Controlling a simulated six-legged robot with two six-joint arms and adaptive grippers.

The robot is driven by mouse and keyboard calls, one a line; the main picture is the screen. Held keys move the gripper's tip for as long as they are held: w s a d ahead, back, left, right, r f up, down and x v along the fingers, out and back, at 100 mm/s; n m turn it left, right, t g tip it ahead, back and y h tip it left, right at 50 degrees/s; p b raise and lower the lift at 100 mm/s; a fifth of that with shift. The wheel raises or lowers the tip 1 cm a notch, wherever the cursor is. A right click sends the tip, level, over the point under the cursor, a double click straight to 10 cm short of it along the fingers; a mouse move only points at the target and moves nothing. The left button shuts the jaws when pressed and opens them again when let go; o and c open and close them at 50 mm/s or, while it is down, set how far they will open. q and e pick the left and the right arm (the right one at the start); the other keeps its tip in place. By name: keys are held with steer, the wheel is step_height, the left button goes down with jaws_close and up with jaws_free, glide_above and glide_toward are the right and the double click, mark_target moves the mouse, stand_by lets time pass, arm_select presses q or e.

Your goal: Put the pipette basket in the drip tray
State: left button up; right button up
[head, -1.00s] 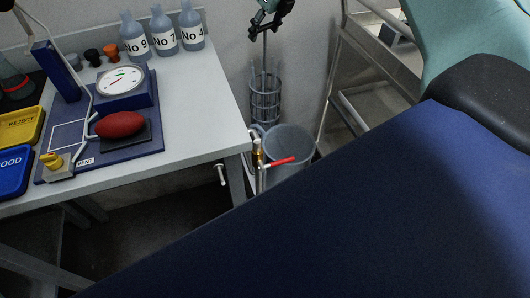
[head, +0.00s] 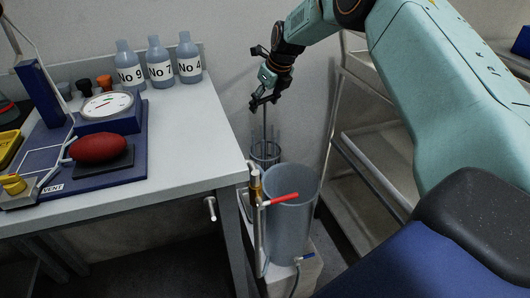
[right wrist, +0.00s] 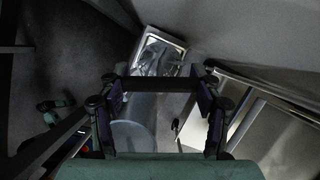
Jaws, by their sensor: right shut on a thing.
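The pipette basket (head: 265,151) is an upright wire cage with a long thin rod handle. It hangs between the bench corner and the wall, partly hidden behind a pipe and a grey cylinder. My right gripper (head: 264,99) is shut on the top of its handle. In the right wrist view, a dark bar crosses between the fingers of my right gripper (right wrist: 160,84). A shiny metal rectangular tray (right wrist: 161,54), probably the drip tray, lies beyond the fingers there. I cannot make out the tray in the head view. My left gripper is out of view.
The open grey cylinder (head: 289,215) stands in front of the basket, beside a pipe with a red-handled valve (head: 282,198). The white bench (head: 190,140) is left, with bottles (head: 160,65) and a gauge (head: 107,105). A metal rack (head: 375,160) stands to the right.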

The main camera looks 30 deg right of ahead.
step_height(320, 180, down, 8)
steer(key=b, duration=0.3)
steer(key=shift+r, duration=0.25)
steer(key=o, duration=1.5)
steer(key=shift+f, duration=0.15)
steer(key=p+v, duration=0.5)
steer(key=v, duration=0.7)
steer(key=shift+p, duration=0.3)
